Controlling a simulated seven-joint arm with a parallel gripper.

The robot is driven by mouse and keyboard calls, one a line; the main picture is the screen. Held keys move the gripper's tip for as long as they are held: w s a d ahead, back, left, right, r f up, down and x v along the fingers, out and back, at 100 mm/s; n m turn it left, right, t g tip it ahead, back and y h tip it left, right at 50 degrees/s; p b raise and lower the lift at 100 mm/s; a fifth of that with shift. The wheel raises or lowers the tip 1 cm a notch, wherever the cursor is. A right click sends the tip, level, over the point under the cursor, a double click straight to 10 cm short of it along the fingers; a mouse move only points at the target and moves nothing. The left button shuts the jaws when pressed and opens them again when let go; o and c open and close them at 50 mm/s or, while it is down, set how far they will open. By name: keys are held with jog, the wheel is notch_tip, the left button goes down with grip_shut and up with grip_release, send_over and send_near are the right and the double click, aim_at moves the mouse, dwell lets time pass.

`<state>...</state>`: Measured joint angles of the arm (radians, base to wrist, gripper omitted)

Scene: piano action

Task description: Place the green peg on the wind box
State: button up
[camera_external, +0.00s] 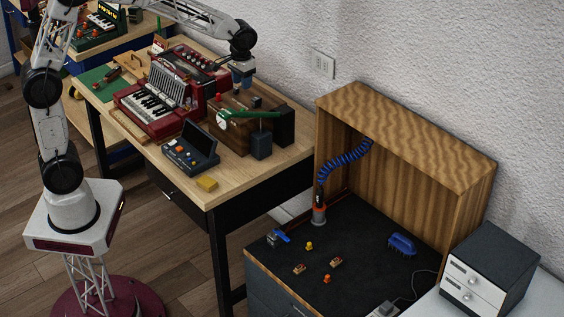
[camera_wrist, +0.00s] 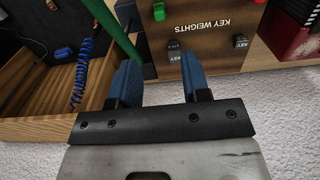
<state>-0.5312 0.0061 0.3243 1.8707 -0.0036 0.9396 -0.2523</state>
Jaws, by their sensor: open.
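My gripper (camera_external: 242,84) is open and hangs above the back of the wooden workbench. In the wrist view its two blue fingers (camera_wrist: 160,82) are apart with nothing between them. Beyond them is a brown wooden box marked KEY WEIGHTS (camera_wrist: 205,48). A small green peg (camera_wrist: 159,11) sits on this box, past the fingertips. Dark weights (camera_wrist: 240,41) stand nearby. A long green bar (camera_wrist: 112,28) slants at the upper left; it also shows in the outside view (camera_external: 254,114). No label names the wind box, so I cannot tell which thing it is.
A red accordion (camera_external: 150,105) and a small dark console (camera_external: 190,148) stand on the workbench (camera_external: 240,180). A dark speaker-like block (camera_external: 262,146) is beside the brown box. A black-topped desk (camera_external: 345,225) with an open wooden hutch (camera_external: 405,125) is at right.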

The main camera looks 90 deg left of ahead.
jog(key=shift+d, duration=0.1)
jog(key=s+d+r+m, duration=0.1)
jog(key=s+d+r, duration=0.25)
jog(key=d, duration=0.35)
jog(key=s+d+r+m+t, duration=0.1)
jog(key=s+d+r+m, duration=0.1)
jog(key=s+d, duration=0.35)
jog(key=s+d+r+m, duration=0.1)
jog(key=s+d+r, duration=0.2)
jog(key=d, duration=0.6)
jog(key=s+d+m, duration=0.2)
jog(key=s+d, duration=0.5)
jog(key=s, duration=0.2)
jog(key=s+d+m+t, duration=0.1)
jog(key=s+d+m, duration=0.2)
jog(key=s+d, duration=0.3)
jog(key=s, duration=0.3)
jog(key=shift+d+f+t, duration=0.3)
jog(key=shift+d, duration=0.05)
